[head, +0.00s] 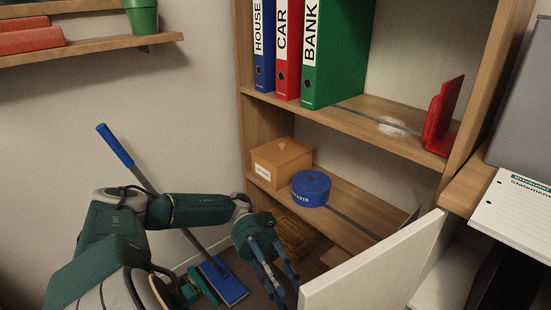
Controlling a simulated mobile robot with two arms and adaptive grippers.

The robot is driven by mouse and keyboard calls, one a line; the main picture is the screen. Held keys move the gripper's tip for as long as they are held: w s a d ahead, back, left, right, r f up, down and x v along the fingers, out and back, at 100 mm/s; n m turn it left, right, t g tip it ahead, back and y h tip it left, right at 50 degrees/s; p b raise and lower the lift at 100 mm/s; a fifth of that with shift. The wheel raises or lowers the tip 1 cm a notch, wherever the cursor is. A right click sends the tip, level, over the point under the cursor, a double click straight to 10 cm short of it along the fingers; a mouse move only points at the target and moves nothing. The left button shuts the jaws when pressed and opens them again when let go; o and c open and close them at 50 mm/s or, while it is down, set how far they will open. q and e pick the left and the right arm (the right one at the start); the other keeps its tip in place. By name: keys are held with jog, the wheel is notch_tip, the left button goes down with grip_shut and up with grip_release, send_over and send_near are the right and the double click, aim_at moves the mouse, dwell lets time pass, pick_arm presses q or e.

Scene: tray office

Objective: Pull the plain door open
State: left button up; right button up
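The plain white door (375,270) is at the bottom right of the head view. It stands out at an angle from the shelf unit, with its free edge toward the lower middle. The compartment behind it is partly visible. My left gripper (279,284) hangs just left of the door's free edge, fingers pointing down. Its fingers look spread, with nothing seen between them. Whether it touches the door cannot be told. My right gripper is not in view.
A wooden shelf unit (262,130) holds House, Car and Bank binders (334,50), a wooden box (281,162) and a blue round tin (311,188). A blue broom (222,282) leans at the wall behind my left arm. Papers (515,212) lie on a surface at right.

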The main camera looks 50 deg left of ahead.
pick_arm(q)
jog(key=v, duration=0.5)
jog(key=shift+w+a, duration=0.1)
jog(key=shift+a, duration=0.25)
jog(key=shift+r, duration=0.1)
